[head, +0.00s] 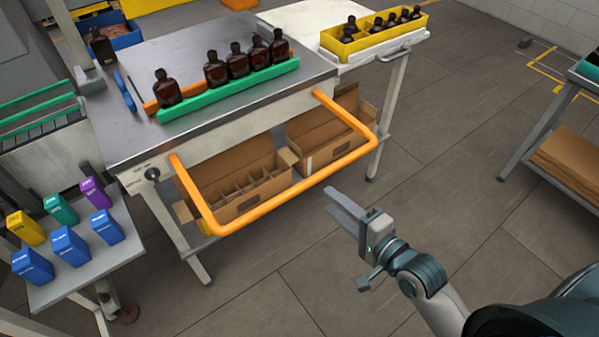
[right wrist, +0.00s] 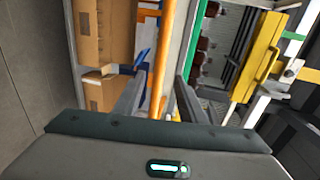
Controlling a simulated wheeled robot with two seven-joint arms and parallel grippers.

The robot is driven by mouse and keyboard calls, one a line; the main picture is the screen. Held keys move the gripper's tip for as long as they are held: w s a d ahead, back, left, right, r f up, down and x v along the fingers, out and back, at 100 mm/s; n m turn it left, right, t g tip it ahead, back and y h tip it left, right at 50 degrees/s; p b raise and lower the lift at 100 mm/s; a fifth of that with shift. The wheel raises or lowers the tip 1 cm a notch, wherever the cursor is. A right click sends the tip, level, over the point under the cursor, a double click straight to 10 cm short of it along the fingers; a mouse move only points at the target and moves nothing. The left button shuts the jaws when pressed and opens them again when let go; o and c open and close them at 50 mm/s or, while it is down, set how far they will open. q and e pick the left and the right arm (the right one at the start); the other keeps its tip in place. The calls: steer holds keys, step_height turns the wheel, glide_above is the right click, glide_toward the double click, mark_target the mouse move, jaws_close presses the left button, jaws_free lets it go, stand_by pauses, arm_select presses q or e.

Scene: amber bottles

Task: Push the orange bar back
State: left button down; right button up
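The orange bar (head: 292,188) is a U-shaped rail that sticks out from the front of the metal-topped worktable (head: 130,140). My right gripper (head: 335,202) is in front of the bar's long front run, toward its right half, and looks apart from it. Its two fingers are spread, with nothing held. In the right wrist view, the orange bar (right wrist: 163,50) runs up the picture and lines up with the gap between the fingers. I cannot tell the exact distance to it. My left gripper is not in view.
Several amber bottles (head: 238,60) stand along a green rail (head: 230,90) on the worktable. Cardboard boxes (head: 240,180) sit below, behind the bar. A yellow crate (head: 375,38) of bottles is at the back right. Small coloured boxes (head: 62,210) stand at left. Floor right of my gripper is clear.

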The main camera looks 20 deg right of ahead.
steer(key=p+x, duration=0.3)
steer(key=x, duration=1.1)
steer(key=shift+w+a, duration=0.1)
steer(key=shift+w, duration=0.05)
jaws_close()
